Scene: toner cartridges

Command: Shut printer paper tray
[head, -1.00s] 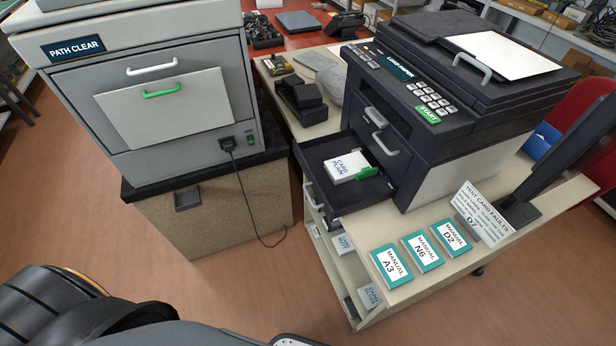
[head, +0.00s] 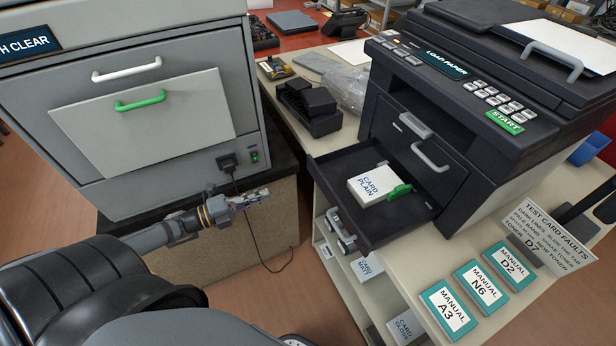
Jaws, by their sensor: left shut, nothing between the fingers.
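The dark printer (head: 460,120) stands on the pale bench at the right, its display reading LOAD PAPER. Its paper tray (head: 330,165) is pulled out toward the left. A white stack marked CARD PLAIN (head: 368,187) lies in the tray, with a green guide (head: 399,191) against it. The tray's grey handle (head: 340,230) is on its front face. My left gripper (head: 262,194) is shut and empty, in front of the grey cabinet and left of the tray, apart from it. My right gripper is not in view.
The grey cabinet (head: 180,150) with white and green handles stands at the left, a black plug and cord on its front. Several manuals (head: 480,285) and a fault sign (head: 545,235) are on the bench. Floor shows between cabinet and bench.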

